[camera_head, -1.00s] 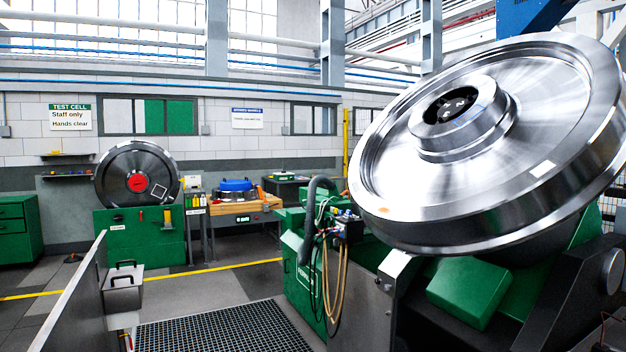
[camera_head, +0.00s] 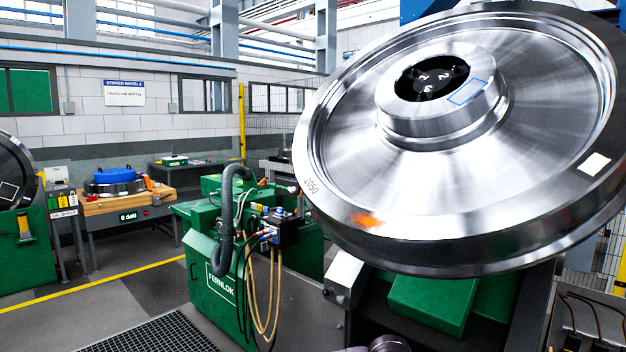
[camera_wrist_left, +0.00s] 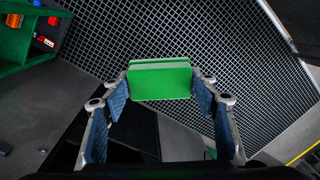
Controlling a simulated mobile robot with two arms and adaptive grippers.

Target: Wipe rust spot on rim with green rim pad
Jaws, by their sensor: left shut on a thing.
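The large steel rail wheel (camera_head: 440,190) is tilted toward me on a green machine in the head view. An orange rust spot (camera_head: 367,219) marks its lower left rim, near the stamped number 2050. In the left wrist view, my left gripper (camera_wrist_left: 162,85) is shut on the green rim pad (camera_wrist_left: 160,80), a block with a paler green layer along its upper edge. The pad is over a floor grating and apart from the wheel. The left gripper is out of the head view. A grey rounded part shows at the bottom edge of the head view, but no right gripper can be made out.
A green machine with hoses (camera_head: 240,250) stands left of the wheel. A floor grating (camera_head: 150,335) lies at the lower left. A workbench (camera_head: 125,201) with a blue-topped item stands farther back. A green cabinet (camera_wrist_left: 30,35) shows in the wrist view.

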